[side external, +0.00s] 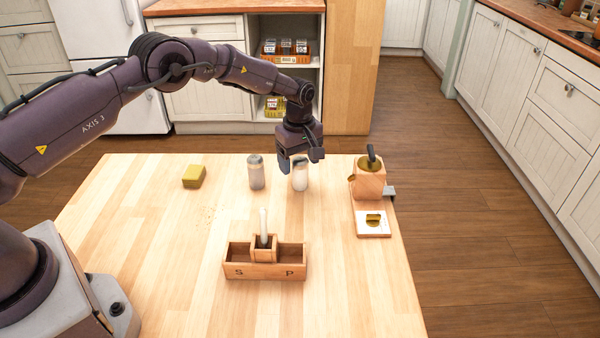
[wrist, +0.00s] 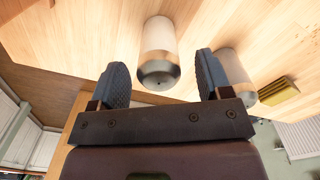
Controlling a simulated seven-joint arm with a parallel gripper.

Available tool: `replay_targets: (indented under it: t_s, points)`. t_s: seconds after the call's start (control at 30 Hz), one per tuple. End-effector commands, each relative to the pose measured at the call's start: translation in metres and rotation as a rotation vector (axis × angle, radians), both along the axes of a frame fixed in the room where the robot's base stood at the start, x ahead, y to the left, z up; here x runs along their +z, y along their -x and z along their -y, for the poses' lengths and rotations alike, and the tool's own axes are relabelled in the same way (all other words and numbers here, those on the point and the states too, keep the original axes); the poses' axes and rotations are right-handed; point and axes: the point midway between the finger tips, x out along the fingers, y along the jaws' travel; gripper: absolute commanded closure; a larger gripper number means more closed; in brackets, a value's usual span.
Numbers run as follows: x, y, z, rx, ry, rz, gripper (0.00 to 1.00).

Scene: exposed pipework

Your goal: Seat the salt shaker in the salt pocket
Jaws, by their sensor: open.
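Two shakers with grey metal tops stand upright on the table. The whiter one (side external: 300,176) is at the right and looks like the salt; the greyer one (side external: 256,174) is to its left. No label is readable. My gripper (side external: 301,160) is open, pointing down at the whiter shaker's top. In the wrist view, that shaker (wrist: 159,38) appears between the spread fingers, with gaps on both sides; the other (wrist: 234,72) is outside the right finger. The wooden caddy (side external: 265,271) has end pockets marked S and P, both empty-looking, and a raised middle block with a pale upright handle.
A yellow-green sponge (side external: 194,176) lies at the left back of the table. A wooden box with a black handle (side external: 368,180) stands at the right edge, behind a pale plate with a dark yellowish opening (side external: 373,222). The table between shakers and caddy is mostly clear.

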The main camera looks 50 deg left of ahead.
Motion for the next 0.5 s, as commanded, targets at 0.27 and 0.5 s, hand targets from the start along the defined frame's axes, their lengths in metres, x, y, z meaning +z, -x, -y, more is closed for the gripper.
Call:
replay_targets:
  t_s: [0.27,0.5]
  points:
    - [-0.0071,-0.0005,-0.0001,0.000,0.000,0.003,0.29]
    - [-0.0068,-0.0004,0.0001,0.000,-0.001,0.002,0.74]
